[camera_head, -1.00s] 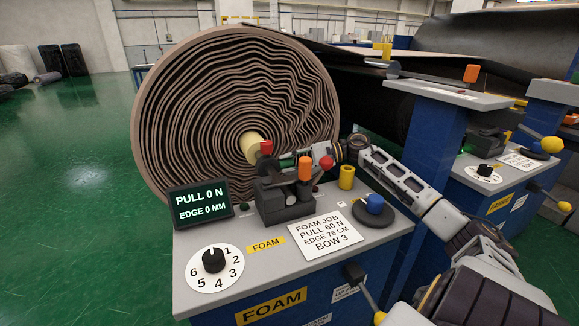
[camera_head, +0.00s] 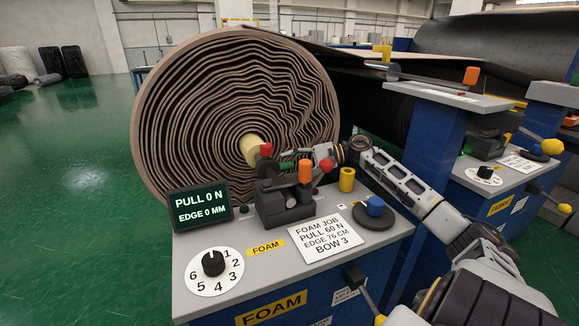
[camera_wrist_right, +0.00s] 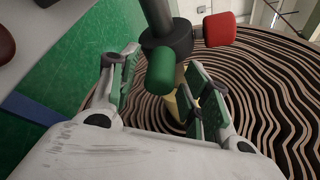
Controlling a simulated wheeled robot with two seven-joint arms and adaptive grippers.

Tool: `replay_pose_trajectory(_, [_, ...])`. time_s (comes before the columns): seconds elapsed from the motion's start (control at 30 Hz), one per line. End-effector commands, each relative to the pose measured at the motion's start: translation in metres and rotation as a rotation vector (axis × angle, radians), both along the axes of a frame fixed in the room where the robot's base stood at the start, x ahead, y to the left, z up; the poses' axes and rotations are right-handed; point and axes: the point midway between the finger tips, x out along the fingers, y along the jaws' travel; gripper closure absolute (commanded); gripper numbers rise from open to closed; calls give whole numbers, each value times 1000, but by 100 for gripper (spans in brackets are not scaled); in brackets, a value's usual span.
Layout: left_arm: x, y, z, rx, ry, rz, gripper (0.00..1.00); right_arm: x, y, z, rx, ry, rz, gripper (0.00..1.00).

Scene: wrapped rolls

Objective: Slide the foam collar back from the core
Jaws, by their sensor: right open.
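The foam collar looks to be the dark ring (camera_wrist_right: 168,42) on a dark shaft in the right wrist view, with a red knob (camera_wrist_right: 219,29) and a green knob (camera_wrist_right: 160,68). In the head view the red knob (camera_head: 266,149) shows just in front of the roll's cream core (camera_head: 252,150). My right gripper (camera_wrist_right: 163,90) is open, its green-padded fingers on either side of the green knob's line. I cannot tell if they touch it. In the head view the right gripper (camera_head: 296,162) is partly hidden behind an orange-handled lever (camera_head: 305,171). My left gripper is not in view.
The big foam roll (camera_head: 185,110) stands behind the grey console (camera_head: 245,225). The console carries a display (camera_head: 199,206) reading PULL 0 N and EDGE 0 MM, a dial (camera_head: 213,262), a blue knob (camera_head: 375,206) and a yellow post (camera_head: 347,179).

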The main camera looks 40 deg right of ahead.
Motion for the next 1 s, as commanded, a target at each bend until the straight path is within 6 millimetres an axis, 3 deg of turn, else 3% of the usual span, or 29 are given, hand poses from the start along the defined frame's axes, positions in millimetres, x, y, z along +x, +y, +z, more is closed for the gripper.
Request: replay_pose_trajectory(1.0, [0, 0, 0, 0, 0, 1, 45, -62, -84, 21, 1, 2, -1, 52])
